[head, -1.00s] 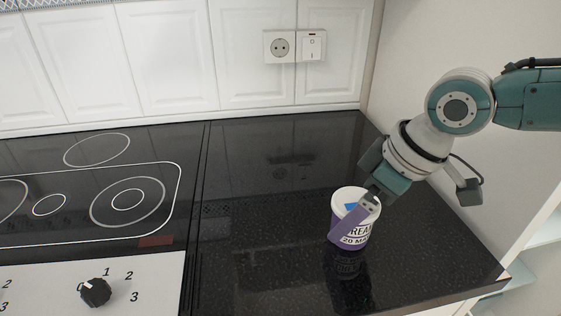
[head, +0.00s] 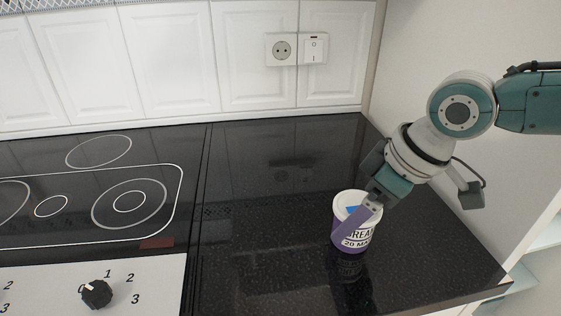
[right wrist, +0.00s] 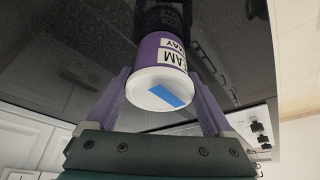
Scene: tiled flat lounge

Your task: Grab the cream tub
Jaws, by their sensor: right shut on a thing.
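The cream tub (head: 352,237) is a purple cup with a white lid, a blue mark on the lid and a white label with black letters. It appears to stand upright on the black worktop. My right gripper (head: 349,222) comes down over it from the upper right and is shut on it. In the right wrist view, the tub (right wrist: 160,58) sits between the two purple fingers (right wrist: 160,97), one on each side. My left gripper is not in view.
The black worktop (head: 255,230) is clear left of the tub. A hob (head: 100,200) with a control knob (head: 95,293) lies further left. White panels with a socket (head: 282,48) and switch stand behind. A pale wall (head: 440,40) bounds the right.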

